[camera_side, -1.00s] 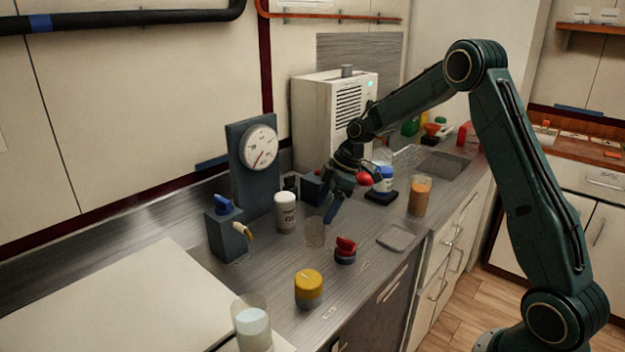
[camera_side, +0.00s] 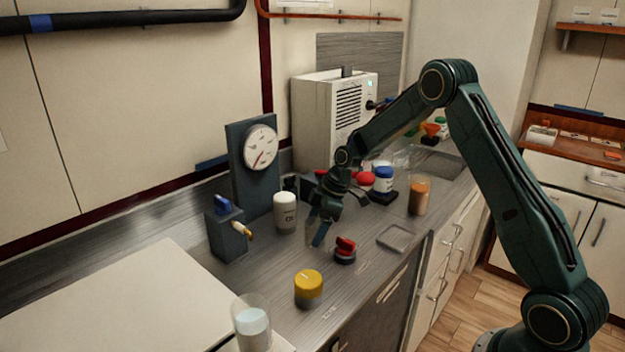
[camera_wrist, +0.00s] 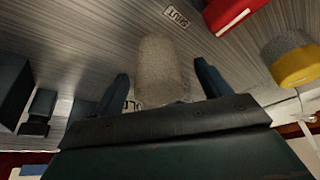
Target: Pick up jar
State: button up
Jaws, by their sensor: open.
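The jar is most likely the clear, frosted-looking cylinder (camera_wrist: 158,62) that shows upright between my fingers in the wrist view. In the side view it is mostly hidden behind my gripper (camera_side: 320,230), on the metal counter. In the wrist view my gripper (camera_wrist: 163,80) is open, one finger on each side of the jar. I see no clear contact between fingers and jar.
A white-capped canister (camera_side: 285,212) stands just left of my gripper. A red-handled knob (camera_side: 345,250) sits close on the right, and a yellow-lidded container (camera_side: 308,288) nearer the front. A dark gauge stand (camera_side: 250,165) is behind. Bare counter lies around a grey square plate (camera_side: 397,238).

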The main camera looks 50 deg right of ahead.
jog(key=shift+w+f, duration=0.1)
jog(key=shift+f, duration=0.2)
jog(key=c, duration=1.1)
jog(key=shift+o, duration=0.2)
jog(key=shift+r, duration=0.1)
notch_tip(320, 180, up, 20)
dwell(0.6)
